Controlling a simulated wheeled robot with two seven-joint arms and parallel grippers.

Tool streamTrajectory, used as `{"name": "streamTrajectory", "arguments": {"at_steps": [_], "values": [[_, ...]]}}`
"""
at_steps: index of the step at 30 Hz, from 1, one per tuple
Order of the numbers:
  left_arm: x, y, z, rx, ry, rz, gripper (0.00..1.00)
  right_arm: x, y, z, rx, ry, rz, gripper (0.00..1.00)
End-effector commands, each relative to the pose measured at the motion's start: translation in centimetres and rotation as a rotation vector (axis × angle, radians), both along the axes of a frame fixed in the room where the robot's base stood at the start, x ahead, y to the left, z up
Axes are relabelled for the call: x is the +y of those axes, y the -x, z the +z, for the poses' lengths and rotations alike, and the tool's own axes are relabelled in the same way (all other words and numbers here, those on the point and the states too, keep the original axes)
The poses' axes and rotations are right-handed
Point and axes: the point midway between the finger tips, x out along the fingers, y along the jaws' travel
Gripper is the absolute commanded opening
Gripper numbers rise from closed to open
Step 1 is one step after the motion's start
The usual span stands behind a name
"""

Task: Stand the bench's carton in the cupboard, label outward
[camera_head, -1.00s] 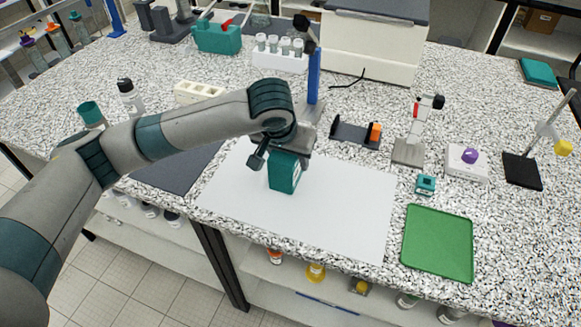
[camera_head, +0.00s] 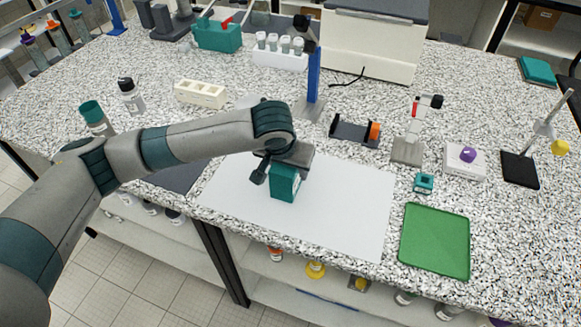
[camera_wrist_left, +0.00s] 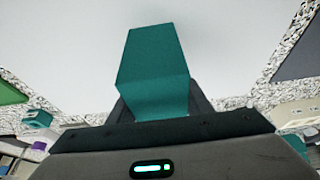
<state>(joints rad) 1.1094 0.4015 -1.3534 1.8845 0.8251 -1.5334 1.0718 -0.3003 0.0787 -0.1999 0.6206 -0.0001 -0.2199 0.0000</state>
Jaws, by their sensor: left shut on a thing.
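The carton (camera_head: 284,183) is a teal box with a pale label on its right-hand side, upright on or just above the white mat (camera_head: 345,215) on the bench. My left gripper (camera_head: 283,163) comes down from above and is shut on the carton's upper part. In the left wrist view the teal carton (camera_wrist_left: 154,70) sits between the two dark fingers, with the white mat beyond it. I cannot tell whether its base touches the mat. My right gripper is not in view. The cupboard cannot be made out.
A green tray (camera_head: 435,242) lies right of the mat, with a small teal block (camera_head: 424,182) behind it. A blue-columned stand (camera_head: 313,85), a black holder (camera_head: 355,132) and a white rack (camera_head: 200,93) stand behind. Shelves with bottles (camera_head: 316,270) show below the bench edge.

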Motion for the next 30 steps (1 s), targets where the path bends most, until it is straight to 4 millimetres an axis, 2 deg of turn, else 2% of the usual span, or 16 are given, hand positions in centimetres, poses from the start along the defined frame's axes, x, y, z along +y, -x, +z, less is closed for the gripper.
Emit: {"name": "streamTrajectory", "arguments": {"at_steps": [1,2,4,19,23,30], "values": [[0.0,0.0,-0.1,0.000,0.001,0.000,0.18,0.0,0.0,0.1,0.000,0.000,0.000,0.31],[0.0,0.0,-0.2,0.001,0.001,0.000,0.48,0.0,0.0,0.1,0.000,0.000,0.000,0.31],[0.0,0.0,-0.2,0.000,0.000,0.000,0.64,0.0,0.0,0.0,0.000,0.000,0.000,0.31],[0.0,0.2,0.5,0.001,0.001,0.000,0.64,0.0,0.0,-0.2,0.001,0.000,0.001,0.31],[0.2,0.6,1.7,0.000,0.001,0.000,0.64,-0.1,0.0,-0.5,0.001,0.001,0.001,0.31],[0.6,2.1,5.4,-0.002,0.001,-0.001,0.64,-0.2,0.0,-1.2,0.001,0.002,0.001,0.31]]}}
